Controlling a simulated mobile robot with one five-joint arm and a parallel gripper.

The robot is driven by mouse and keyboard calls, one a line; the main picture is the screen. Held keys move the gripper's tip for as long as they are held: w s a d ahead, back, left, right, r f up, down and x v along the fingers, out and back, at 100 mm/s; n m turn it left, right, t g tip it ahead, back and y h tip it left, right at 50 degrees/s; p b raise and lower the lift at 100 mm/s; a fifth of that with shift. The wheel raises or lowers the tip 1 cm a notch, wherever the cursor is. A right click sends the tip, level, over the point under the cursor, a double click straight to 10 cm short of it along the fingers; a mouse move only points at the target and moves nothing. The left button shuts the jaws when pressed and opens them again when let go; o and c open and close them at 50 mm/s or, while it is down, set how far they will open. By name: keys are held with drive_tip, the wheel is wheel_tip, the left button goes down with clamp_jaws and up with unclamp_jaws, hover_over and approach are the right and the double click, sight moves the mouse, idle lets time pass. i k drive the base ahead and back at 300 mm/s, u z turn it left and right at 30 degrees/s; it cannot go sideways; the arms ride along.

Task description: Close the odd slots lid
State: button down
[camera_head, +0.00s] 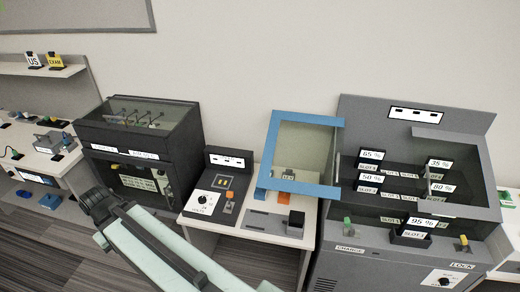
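A grey cabinet (365,258) with slots stands at the right. A blue-framed clear lid (336,160) stands out on its left side, swung away from the slots. A grey frame (485,185) runs around the slots' right side and front; I cannot tell whether it is a second lid. Several dark units with percent labels stand in the slots, one reading 95 % (420,225) at the front. The slot labels are too small to read surely. My gripper (97,203) is at the left end of my pale green arm, far from the blue lid; its fingers are not clear.
A small table (306,238) with a dark grey dial box (215,190) stands left of the cabinet, partly under the blue lid. A black glass-topped case (135,150) is behind my gripper. A white shelf desk (75,150) is at far left. Striped floor (45,250) is open at lower left.

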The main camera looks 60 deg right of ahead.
sight(264, 181)
drive_tip(key=z, duration=0.05)
drive_tip(key=i, duration=0.9)
drive_tip(key=u, duration=0.05)
